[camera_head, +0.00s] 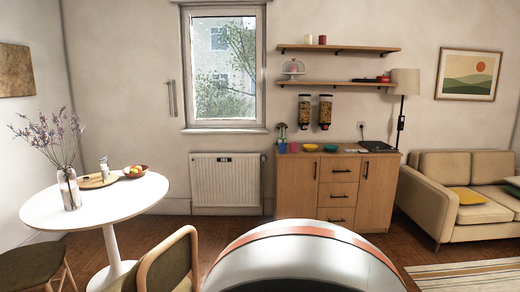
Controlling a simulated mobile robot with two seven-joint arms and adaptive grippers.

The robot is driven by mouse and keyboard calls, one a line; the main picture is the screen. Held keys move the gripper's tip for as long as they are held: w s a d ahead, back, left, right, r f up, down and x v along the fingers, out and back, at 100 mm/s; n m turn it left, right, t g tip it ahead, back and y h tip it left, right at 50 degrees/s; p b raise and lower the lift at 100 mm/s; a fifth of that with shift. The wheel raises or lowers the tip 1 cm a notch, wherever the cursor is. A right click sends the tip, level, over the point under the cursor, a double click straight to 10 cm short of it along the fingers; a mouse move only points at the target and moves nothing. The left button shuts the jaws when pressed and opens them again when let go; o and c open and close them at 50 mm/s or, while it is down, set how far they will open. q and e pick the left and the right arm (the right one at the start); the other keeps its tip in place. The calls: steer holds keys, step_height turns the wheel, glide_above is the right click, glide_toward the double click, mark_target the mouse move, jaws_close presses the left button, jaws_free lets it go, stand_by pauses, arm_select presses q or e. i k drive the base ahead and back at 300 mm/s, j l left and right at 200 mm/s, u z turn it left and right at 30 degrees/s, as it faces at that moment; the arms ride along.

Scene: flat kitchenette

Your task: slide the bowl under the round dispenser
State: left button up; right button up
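A yellow bowl (310,147) and a teal bowl (331,148) stand near the back of the wooden cabinet top. Two dark-capped dispensers with food inside hang on the wall above them, a left dispenser (304,112) and a right dispenser (325,112). They are too small to tell which one is round. The yellow bowl is roughly below the left dispenser and the teal bowl roughly below the right one; exact alignment is unclear. Neither of my grippers is in view.
The wooden cabinet (338,190) also bears coloured cups (288,147) and a dark flat item (377,146). A round white table (95,202) with a fruit bowl (135,171) and chairs (172,265) stand left. A sofa (455,190) stands right. Floor shows before the cabinet.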

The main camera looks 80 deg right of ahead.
mark_target(311, 149)
steer(key=z, duration=3.1)
